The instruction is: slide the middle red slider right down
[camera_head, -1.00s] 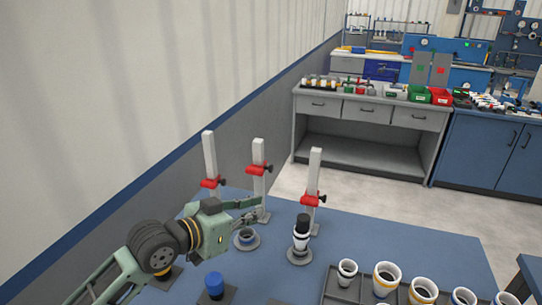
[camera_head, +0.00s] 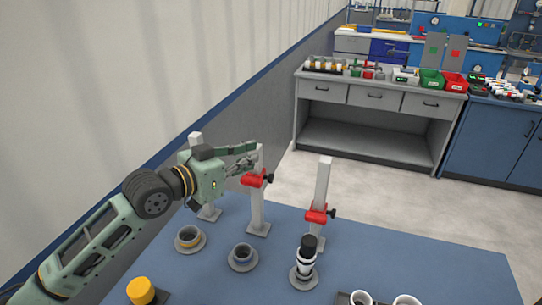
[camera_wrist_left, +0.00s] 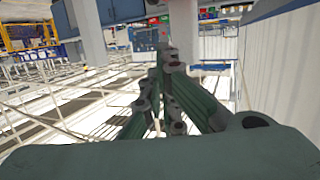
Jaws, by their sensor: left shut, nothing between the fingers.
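My left gripper (camera_head: 250,158) is shut and empty. Its fingertips are beside the upper part of that post, just above the slider in the picture; I cannot tell whether they touch. The right red slider (camera_head: 318,215) is partway up the right post (camera_head: 322,182). The left post (camera_head: 209,213) is partly behind my gripper, and its slider is hidden. In the left wrist view the closed green fingers (camera_wrist_left: 168,62) show, but no red slider is clear.
Two round bases (camera_head: 189,238) and (camera_head: 242,256) stand in front of the posts. A black-and-white pipe stack (camera_head: 305,258) stands on a third base. A yellow cap (camera_head: 141,290) is at the front left. The right side of the blue table (camera_head: 430,262) is clear.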

